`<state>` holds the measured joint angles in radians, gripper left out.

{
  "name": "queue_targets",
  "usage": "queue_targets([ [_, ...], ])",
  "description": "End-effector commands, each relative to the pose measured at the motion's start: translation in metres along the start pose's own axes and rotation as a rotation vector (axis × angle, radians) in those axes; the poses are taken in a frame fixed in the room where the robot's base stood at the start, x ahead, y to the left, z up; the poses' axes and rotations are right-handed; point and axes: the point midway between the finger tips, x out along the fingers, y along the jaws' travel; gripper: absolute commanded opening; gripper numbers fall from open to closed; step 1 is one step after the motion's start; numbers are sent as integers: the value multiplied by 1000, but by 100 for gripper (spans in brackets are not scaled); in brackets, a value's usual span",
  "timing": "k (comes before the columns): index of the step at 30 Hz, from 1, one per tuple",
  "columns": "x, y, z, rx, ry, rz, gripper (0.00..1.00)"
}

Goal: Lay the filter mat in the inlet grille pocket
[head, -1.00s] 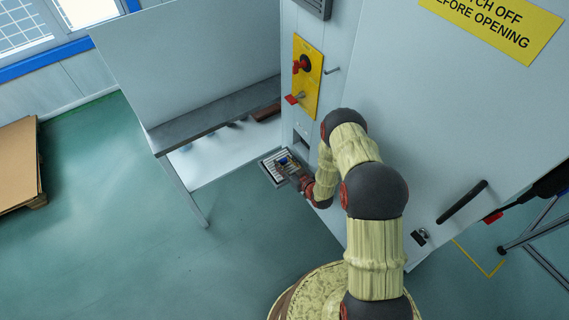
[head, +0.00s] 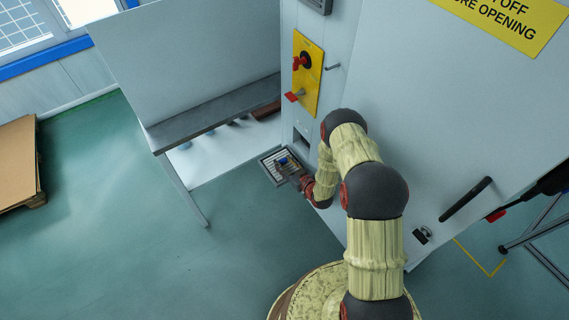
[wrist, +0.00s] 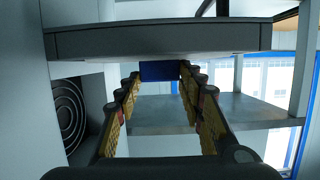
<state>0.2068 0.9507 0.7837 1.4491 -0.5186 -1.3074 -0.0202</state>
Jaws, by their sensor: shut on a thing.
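The filter mat (head: 270,164) is a small framed, pale ribbed square with a blue tab on top. It is held out in front of the cabinet's lower left in the head view. My gripper (head: 291,168) is shut on its blue tab. In the wrist view the mat's grey frame edge (wrist: 160,38) spans the top, and the blue tab (wrist: 160,71) sits between my fingertips. A dark recess (head: 301,142) in the cabinet face, apparently the inlet grille pocket, lies just behind the mat, partly hidden by my arm. Ringed grille bars (wrist: 68,112) show at left in the wrist view.
A grey bench (head: 215,115) stands left of the cabinet. A yellow switch panel (head: 307,75) with red handles is above the recess. A black door handle (head: 465,199) and a stand (head: 535,235) are at right. Open floor (head: 110,230) lies at left.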

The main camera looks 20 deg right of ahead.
Motion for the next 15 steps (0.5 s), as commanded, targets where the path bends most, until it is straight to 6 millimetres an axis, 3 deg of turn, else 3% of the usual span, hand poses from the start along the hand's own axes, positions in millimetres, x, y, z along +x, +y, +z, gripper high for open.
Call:
queue_targets([
  [4,1,0,2,0,0,0,15],
  [5,1,0,2,0,0,0,40],
  [15,0,0,2,0,0,0,60],
])
